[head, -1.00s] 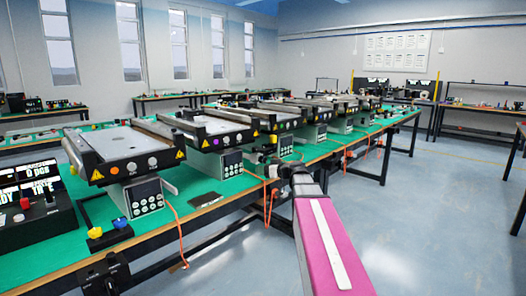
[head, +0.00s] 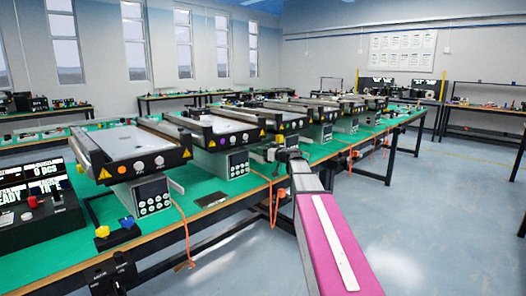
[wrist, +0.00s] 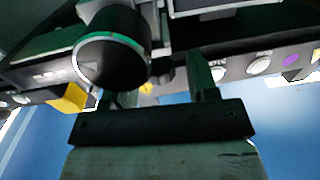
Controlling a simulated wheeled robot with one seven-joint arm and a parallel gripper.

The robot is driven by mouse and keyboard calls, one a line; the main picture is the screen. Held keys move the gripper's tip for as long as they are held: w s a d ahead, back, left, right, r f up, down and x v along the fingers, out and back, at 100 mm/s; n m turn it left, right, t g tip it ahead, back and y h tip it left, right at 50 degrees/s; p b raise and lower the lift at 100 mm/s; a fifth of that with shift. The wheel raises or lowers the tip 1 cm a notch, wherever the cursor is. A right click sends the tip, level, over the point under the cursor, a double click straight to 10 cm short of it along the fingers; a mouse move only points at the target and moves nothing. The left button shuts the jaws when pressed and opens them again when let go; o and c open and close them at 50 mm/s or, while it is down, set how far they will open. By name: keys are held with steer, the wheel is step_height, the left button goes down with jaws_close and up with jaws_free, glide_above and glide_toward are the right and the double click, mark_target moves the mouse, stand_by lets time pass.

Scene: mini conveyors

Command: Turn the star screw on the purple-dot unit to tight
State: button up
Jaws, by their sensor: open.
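The purple-dot unit (head: 190,134) is a small dark-framed conveyor, second from the front in the row. Its purple dot (head: 211,143) is on the front rail, and the dot also shows at the right of the wrist view (wrist: 291,59). My gripper (head: 277,153) is right of this unit's front end in the head view. In the wrist view my gripper (wrist: 155,88) is open, its fingers pointing at the dark rail. A dark cylinder with a green rim (wrist: 112,55) fills the upper left there. I cannot make out the star screw for certain.
The orange-dot unit (head: 132,149) stands in front, with a control box (head: 40,212) at left. More conveyors run back along the green table (head: 205,190). Orange cables hang at its edge. The floor (head: 420,215) at right is clear.

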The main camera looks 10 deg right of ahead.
steer(key=shift+w+a, duration=0.3)
steer(key=shift+w, duration=0.1)
steer(key=c, duration=0.9)
steer(key=shift+c, duration=0.2)
steer(key=m+t+h, duration=0.1)
steer(key=h, duration=0.1)
steer(key=m+t+h, duration=0.1)
steer(key=m+h, duration=0.1)
steer(key=shift+s+a+t+h, duration=0.1)
steer(key=shift+s+t+h, duration=0.05)
steer(key=shift+t+h, duration=0.15)
steer(key=shift+m+t+h, duration=0.5)
steer(key=shift+m+h, duration=0.9)
steer(key=shift+h, duration=0.4)
steer(key=shift+m+h, duration=0.3)
steer(key=shift+h, duration=0.2)
